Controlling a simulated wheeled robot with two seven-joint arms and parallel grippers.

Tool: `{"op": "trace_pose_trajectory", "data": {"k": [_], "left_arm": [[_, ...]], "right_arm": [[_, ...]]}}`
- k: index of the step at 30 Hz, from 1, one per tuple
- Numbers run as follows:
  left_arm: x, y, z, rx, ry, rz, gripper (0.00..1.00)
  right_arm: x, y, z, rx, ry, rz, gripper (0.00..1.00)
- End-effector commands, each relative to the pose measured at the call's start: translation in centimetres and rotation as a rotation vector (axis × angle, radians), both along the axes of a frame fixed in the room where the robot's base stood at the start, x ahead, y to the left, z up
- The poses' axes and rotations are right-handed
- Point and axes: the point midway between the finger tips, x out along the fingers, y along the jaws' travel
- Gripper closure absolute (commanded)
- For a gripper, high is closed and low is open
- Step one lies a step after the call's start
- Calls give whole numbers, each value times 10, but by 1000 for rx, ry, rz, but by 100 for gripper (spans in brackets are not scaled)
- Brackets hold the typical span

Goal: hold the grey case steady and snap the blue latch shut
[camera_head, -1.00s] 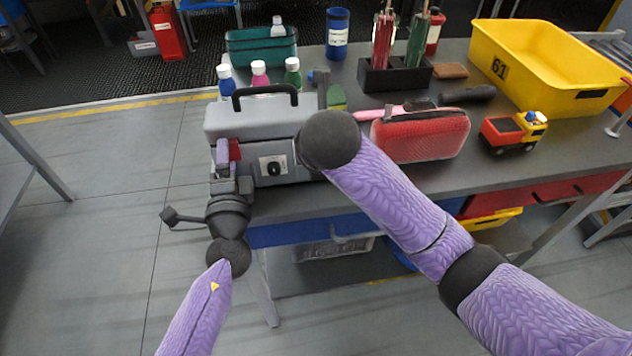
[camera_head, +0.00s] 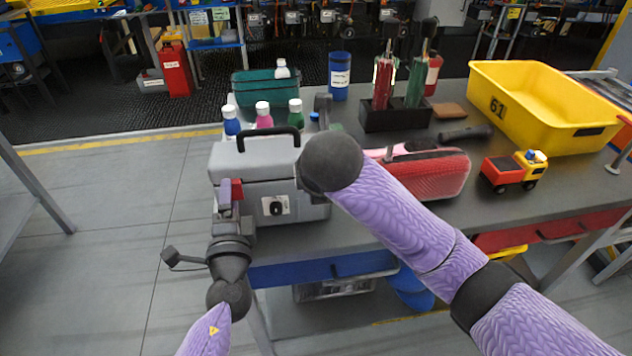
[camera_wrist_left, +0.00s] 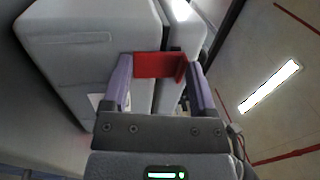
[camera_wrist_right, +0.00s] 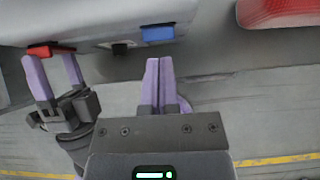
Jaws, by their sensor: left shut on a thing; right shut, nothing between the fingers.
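The grey case (camera_head: 232,165) stands upright on the bench, lid down, black handle on top. My left gripper (camera_head: 230,192) is shut on a red latch-like part at the case's front left; the red part (camera_wrist_left: 155,65) sits between its purple fingers in the left wrist view. The blue latch (camera_wrist_right: 158,34) shows on the case's front in the right wrist view; I cannot tell if it is fully closed. My right gripper (camera_wrist_right: 159,85) is shut and empty, with its fingertips just below the blue latch and apart from it in the picture. My right arm hides the latch in the head view.
A red pouch (camera_head: 430,172) lies right of the case. Several small bottles (camera_head: 263,116) and a teal bin (camera_head: 262,88) stand behind it. A toy truck (camera_head: 514,171) and a yellow bin (camera_head: 590,130) are farther right. The floor left of the bench is clear.

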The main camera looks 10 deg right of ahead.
Motion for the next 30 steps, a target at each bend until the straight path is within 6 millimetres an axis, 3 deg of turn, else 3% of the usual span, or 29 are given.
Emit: {"op": "trace_pose_trajectory", "data": {"k": [5,11,21,30], "left_arm": [[0,0,1,0,-2,1,100],[0,0,1,0,-2,1,100],[0,0,1,0,-2,1,100],[0,0,1,-1,-2,1,100]], "right_arm": [[-3,0,0,0,0,0,100],[-41,0,1,-2,-1,4,100],[-56,0,81,-2,-8,2,100],[-61,0,99,-2,1,-1,100]]}}
